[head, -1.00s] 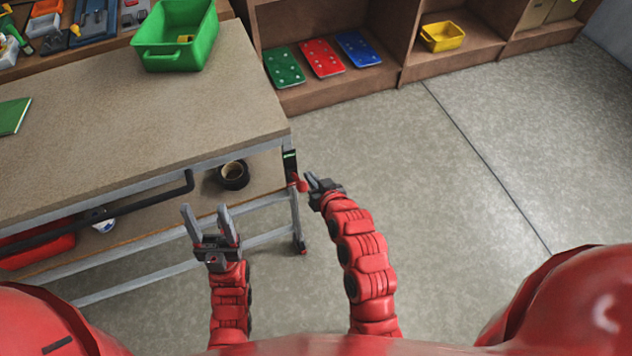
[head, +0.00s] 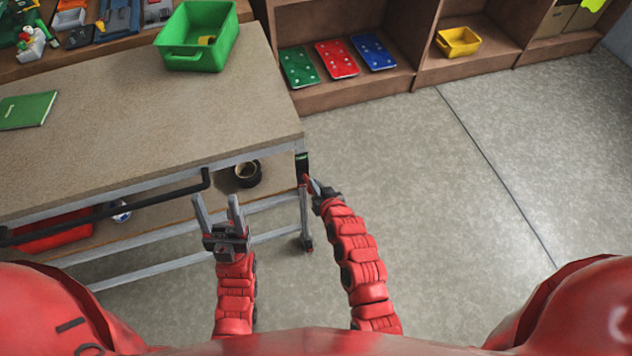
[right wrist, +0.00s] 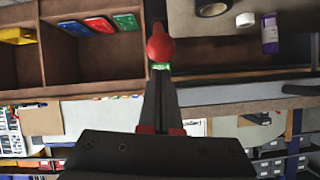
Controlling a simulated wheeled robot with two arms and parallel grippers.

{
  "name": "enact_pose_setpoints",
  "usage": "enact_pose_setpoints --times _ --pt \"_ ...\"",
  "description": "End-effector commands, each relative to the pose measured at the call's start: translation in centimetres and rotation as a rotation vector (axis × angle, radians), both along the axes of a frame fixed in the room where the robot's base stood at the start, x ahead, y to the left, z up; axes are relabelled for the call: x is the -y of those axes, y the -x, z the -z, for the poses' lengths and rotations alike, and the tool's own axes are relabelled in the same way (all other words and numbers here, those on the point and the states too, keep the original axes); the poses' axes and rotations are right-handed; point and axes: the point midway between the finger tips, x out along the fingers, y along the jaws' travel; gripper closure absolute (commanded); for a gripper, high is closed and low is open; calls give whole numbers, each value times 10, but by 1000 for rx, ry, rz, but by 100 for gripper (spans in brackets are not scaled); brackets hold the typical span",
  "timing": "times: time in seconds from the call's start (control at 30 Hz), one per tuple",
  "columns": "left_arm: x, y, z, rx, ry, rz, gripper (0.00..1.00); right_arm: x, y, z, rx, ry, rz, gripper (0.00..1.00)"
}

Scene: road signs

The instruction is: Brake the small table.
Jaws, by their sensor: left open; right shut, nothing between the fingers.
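The small table (head: 150,120) has a brown top and a grey metal frame, and stands at the left in the head view. A red lever (head: 306,181) with a green-marked dark bracket (head: 302,163) is on its near right corner post. In the right wrist view, the red knob of the lever (right wrist: 160,44) is just beyond my fingertips. My right gripper (head: 313,185) is shut and empty, right by the lever; I cannot tell whether it touches. My left gripper (head: 215,199) is open and empty, in front of the table's near side, by the black handle bar (head: 150,195).
A green bin (head: 195,50) and a green book (head: 27,110) are on the tabletop. Black tape (head: 247,173) lies on the lower shelf. A wooden shelf unit (head: 350,97) with coloured plates and a yellow bin (head: 458,42) stands behind. The floor at right is clear.

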Motion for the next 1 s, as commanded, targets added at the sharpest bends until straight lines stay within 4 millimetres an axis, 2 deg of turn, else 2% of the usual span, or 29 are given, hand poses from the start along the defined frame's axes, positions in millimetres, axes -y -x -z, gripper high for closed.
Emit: enact_pose_setpoints --times 0.17,0.33,0.67,0.87,1.0 --pt "0 0 4 0 0 0 43 0 1 3 5 -1 -1 100" --pt "0 0 21 0 0 0 43 1 5 11 34 -10 -1 100" --pt "0 0 37 0 0 0 43 3 9 14 77 -23 0 100" --pt "0 0 65 0 0 0 43 4 15 27 129 -41 -2 100" --pt "0 0 99 0 0 0 43 7 22 43 196 -61 -3 100"
